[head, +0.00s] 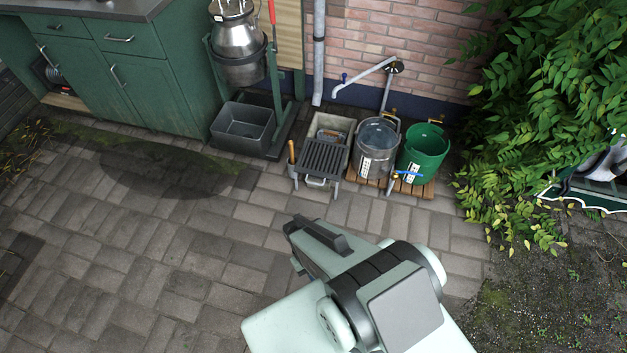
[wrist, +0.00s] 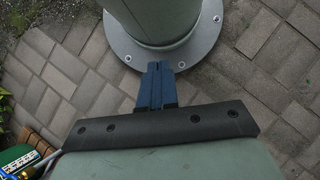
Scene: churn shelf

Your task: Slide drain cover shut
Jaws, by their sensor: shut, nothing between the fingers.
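The drain cover (head: 322,158) is a dark slatted grate with a light handle at its front edge. It lies over the front part of a pale stone drain basin (head: 335,124), whose back part shows uncovered. My gripper (head: 293,243) is in front of the drain, over the paving and apart from the cover. In the wrist view its dark blue fingers (wrist: 157,88) are together with nothing between them. The drain cover is not in the wrist view.
A metal bucket (head: 377,150) and a green bucket (head: 423,154) stand on a wooden slatted base right of the drain. A grey tub (head: 243,130) stands to its left. A tap pipe (head: 365,75) juts from the brick wall. Paving (head: 180,235) in front is clear.

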